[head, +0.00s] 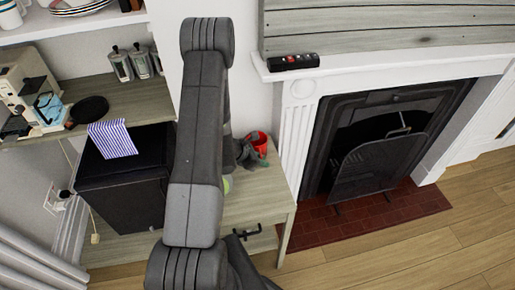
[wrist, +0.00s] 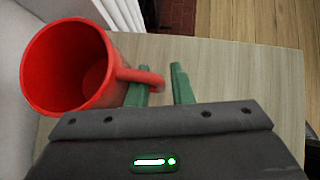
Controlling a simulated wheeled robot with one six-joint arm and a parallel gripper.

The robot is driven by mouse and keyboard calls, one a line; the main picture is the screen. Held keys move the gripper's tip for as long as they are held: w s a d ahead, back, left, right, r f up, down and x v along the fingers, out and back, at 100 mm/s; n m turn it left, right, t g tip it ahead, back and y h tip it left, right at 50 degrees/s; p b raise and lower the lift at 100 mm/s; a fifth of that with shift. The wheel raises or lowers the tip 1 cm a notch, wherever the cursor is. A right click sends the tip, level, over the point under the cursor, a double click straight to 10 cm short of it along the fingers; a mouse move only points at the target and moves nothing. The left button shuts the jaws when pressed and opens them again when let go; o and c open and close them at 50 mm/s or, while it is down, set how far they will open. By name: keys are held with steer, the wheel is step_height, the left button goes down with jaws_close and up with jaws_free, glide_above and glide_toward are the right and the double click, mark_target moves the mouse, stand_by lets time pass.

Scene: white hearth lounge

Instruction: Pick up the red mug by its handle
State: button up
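The red mug (head: 262,142) stands on the small wooden table, partly hidden behind my gripper (head: 250,158) in the head view. In the wrist view the red mug (wrist: 68,65) is at the left, its open top facing the camera. Its handle (wrist: 134,75) points right, towards my gripper (wrist: 164,88). The two green fingers are apart, with a gap between them. The handle crosses in front of the left finger and its outer end reaches the gap. I cannot tell whether the finger touches it. The right finger is clear of the mug.
The wooden table (head: 262,205) has bare room right of the mug. A yellow-green object (head: 227,184) is partly hidden by my arm. A black cabinet (head: 125,180) with a striped cloth (head: 111,139) stands left. The white fireplace surround (head: 296,130) is close on the right.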

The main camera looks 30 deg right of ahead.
jaws_close()
steer(key=shift+r, duration=0.15)
